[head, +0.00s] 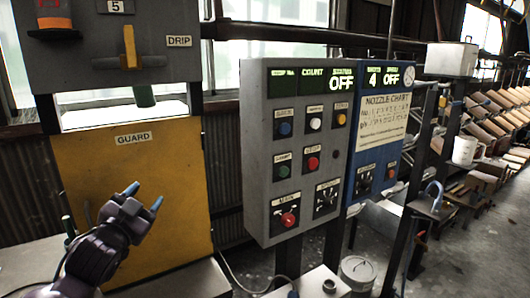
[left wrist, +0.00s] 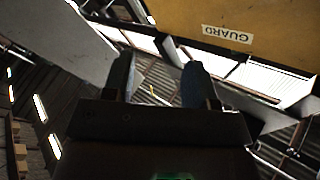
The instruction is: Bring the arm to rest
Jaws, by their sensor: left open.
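My left gripper (head: 145,196) is in the lower left of the head view, in front of the yellow guard panel (head: 95,190). Its two blue-tipped fingers are apart with nothing between them. In the left wrist view the two fingers (left wrist: 157,82) also stand apart and empty. The guard panel shows upside down at the top right of that view (left wrist: 285,20). My right gripper is in neither view.
A grey control box (head: 262,150) with buttons and a red knob stands right of my left gripper. A blue panel (head: 385,160) with a nozzle chart adjoins it. A lidded bucket (head: 357,274) stands below. Racks of boards (head: 500,125) fill the far right.

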